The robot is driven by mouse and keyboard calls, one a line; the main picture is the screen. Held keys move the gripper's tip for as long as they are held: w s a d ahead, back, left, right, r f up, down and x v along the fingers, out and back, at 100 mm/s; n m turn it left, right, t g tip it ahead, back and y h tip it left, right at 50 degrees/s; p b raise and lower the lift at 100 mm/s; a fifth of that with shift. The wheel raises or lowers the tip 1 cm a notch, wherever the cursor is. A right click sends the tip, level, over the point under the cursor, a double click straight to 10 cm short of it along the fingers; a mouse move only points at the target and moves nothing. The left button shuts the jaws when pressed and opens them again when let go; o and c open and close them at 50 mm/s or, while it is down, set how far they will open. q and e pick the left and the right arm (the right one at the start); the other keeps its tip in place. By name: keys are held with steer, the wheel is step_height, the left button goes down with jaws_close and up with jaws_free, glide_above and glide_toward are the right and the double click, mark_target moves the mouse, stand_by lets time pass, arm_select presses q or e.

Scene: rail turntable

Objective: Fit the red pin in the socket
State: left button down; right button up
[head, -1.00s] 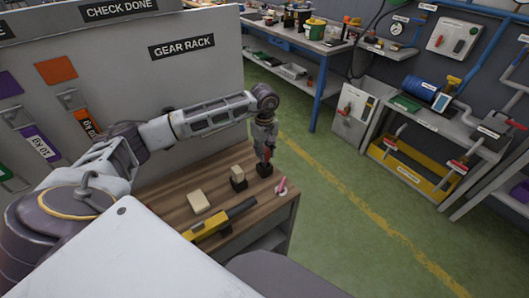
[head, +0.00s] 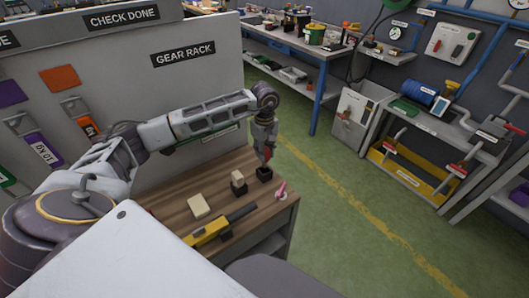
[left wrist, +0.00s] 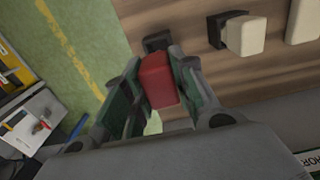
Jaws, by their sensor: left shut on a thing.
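My left gripper (head: 266,145) is shut on the red pin (left wrist: 158,80), which looks like a red block between the fingers in the left wrist view. In the head view, a little of the red pin (head: 267,153) shows at the fingertips. The black socket (head: 264,174) sits on the wooden table just below the fingertips, with a small gap seeming to separate it from the pin. The socket (left wrist: 157,42) also shows just past the pin in the left wrist view, partly hidden. My right gripper is not in view.
A cream block (head: 238,177) stands in a dark base beside the socket. A flat cream block (head: 199,205), a yellow tool with a black end (head: 208,232) and a pink-handled item (head: 281,188) lie on the table (head: 170,212). A grey panel (head: 205,90) stands behind.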

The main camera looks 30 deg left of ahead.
arm_select(q)
steer(key=shift+r, duration=0.6)
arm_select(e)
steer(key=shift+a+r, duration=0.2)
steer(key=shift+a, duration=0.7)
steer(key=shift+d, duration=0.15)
arm_select(q)
steer(key=shift+r+p, duration=0.1)
steer(key=shift+p, duration=0.2)
steer(key=shift+r, duration=0.35)
steer(key=shift+r+p, duration=0.85)
steer(key=shift+r, duration=0.55)
steer(key=shift+r+p, duration=0.3)
steer(key=shift+r, duration=0.35)
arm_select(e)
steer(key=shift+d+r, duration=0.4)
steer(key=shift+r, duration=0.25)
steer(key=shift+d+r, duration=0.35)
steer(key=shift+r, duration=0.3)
